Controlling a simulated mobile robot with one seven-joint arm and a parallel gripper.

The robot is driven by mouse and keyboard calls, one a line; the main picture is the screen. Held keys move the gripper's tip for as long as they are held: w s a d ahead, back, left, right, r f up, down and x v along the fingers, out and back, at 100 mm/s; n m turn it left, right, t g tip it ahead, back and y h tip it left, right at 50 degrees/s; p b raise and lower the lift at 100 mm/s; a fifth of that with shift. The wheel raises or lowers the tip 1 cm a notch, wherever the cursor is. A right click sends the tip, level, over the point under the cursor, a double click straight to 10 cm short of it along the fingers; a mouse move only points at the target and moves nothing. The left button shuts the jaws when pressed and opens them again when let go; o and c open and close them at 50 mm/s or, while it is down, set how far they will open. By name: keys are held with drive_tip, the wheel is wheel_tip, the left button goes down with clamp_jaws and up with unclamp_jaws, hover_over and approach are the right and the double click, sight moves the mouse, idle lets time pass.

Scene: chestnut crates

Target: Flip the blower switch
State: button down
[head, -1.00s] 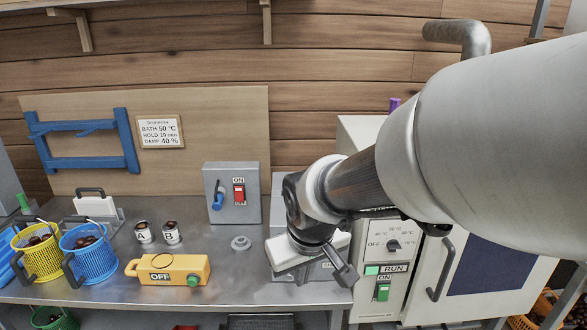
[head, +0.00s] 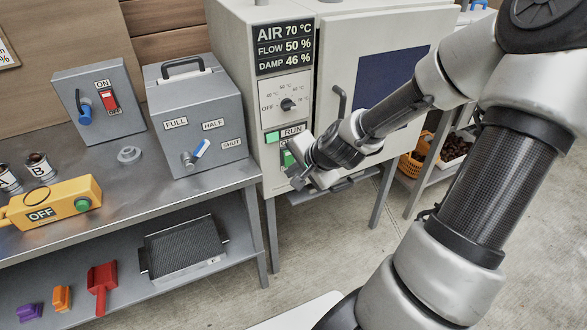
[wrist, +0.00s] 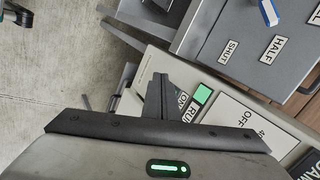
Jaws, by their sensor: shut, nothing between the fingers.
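No label reading "blower" is legible. A green switch (head: 287,159) sits on the front of the white cabinet (head: 232,22), below a lit green square (head: 272,138) and the word RUN. My gripper (head: 297,180) is shut and empty right in front of this switch and covers part of it. I cannot tell whether they touch. In the wrist view my gripper's fingers (wrist: 158,95) point at the panel near the ON and RUN labels, with the lit green square (wrist: 203,94) beside them; the switch is hidden there.
A grey box (head: 222,100) with a FULL, HALF, SHUT lever (head: 202,149) stands left of the cabinet. A dial (head: 288,104) is above the switch, and the door handle (head: 340,103) is to the right. A yellow OFF pendant (head: 68,199) lies on the bench.

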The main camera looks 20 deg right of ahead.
drive_tip(key=d+m, duration=0.2)
drive_tip(key=d, duration=0.1)
drive_tip(key=d+m+t+h+b, duration=0.1)
drive_tip(key=d, duration=0.1)
drive_tip(key=shift+s+d+f+m, duration=0.2)
drive_tip(key=shift+d+m, duration=0.2)
drive_tip(key=b, duration=0.3)
approach(290, 164)
wheel_tip(290, 164, down, 4)
drive_tip(key=shift+w+f, duration=0.15)
drive_tip(key=shift+w, duration=1.75)
drive_tip(key=shift+f+b, duration=0.1)
drive_tip(key=shift+b, duration=0.25)
